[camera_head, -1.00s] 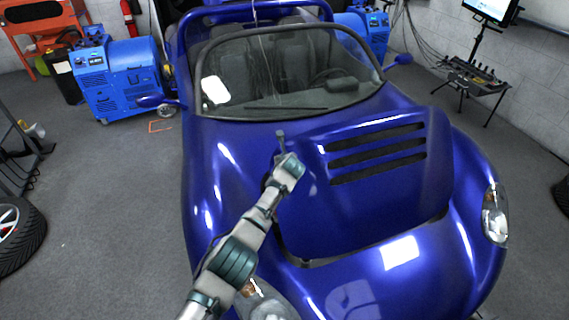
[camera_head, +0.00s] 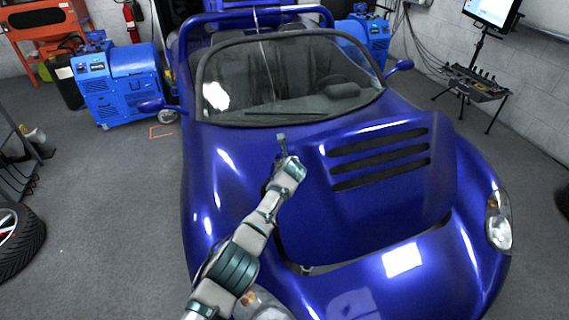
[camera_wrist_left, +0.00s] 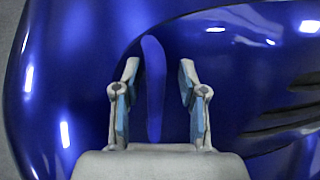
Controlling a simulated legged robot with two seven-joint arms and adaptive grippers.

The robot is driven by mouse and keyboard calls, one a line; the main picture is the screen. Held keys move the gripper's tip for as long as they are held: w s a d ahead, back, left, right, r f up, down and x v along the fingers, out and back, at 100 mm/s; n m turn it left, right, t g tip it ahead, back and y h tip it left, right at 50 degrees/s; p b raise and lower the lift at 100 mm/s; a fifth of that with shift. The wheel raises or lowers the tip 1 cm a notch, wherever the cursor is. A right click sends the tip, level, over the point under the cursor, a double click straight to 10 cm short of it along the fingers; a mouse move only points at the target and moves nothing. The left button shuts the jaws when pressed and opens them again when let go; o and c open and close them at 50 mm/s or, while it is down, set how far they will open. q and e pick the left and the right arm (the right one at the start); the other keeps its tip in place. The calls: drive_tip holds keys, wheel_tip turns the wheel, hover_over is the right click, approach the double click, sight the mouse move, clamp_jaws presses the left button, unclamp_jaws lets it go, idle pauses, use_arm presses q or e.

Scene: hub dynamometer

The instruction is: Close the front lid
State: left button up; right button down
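The front lid (camera_head: 385,195) is a glossy blue panel with several dark vent slots on the blue car (camera_head: 215,165). A dark gap shows along its front and left edges, so it does not look fully flush. Part of the lid with the slots also shows at the right of the left wrist view (camera_wrist_left: 285,90). My left gripper (camera_head: 281,140) is over the lid's left edge towards the windshield. In the left wrist view its fingers (camera_wrist_left: 157,85) are apart, with a lighter blue strip visible between them. I cannot tell whether they touch anything. My right gripper is out of view.
The windshield (camera_head: 290,80) rises behind the lid. A blue machine (camera_head: 115,85) stands at the back left, and a stand with a monitor (camera_head: 490,12) at the back right. A tyre (camera_head: 18,240) is at the left edge.

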use_arm(q)
drive_tip(key=shift+f, duration=0.2)
drive_tip(key=shift+s+r, duration=0.1)
drive_tip(key=shift+s, duration=0.05)
drive_tip(key=shift+v, duration=0.95)
drive_tip(key=v, duration=0.9)
drive_tip(key=shift+s+d+r, duration=0.25)
drive_tip(key=shift+r, duration=0.05)
